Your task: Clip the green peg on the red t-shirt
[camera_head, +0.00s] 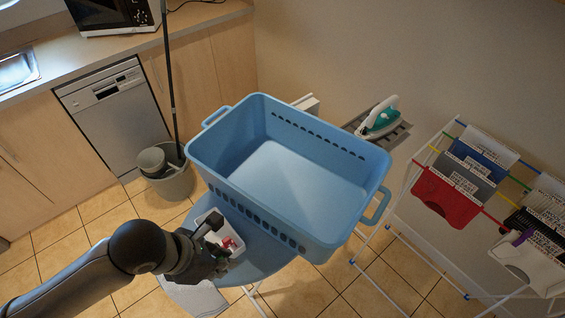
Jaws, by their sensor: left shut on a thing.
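The red t-shirt (446,201) hangs on the drying rack at the right, among other clothes. My left gripper (222,246) is at the small white box (240,228) on the blue board, beside the laundry basket. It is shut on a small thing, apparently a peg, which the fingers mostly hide. I cannot make out its colour. A red and white bit (231,243) shows in the box, next to the fingers. I cannot pick out the green peg clearly. My right gripper is not in view.
A large, empty blue basket (300,174) stands on the blue board (262,262), between my left gripper and the drying rack (408,182). An iron (380,118) rests behind it. A mop bucket (170,180) stands at the left, before the dishwasher.

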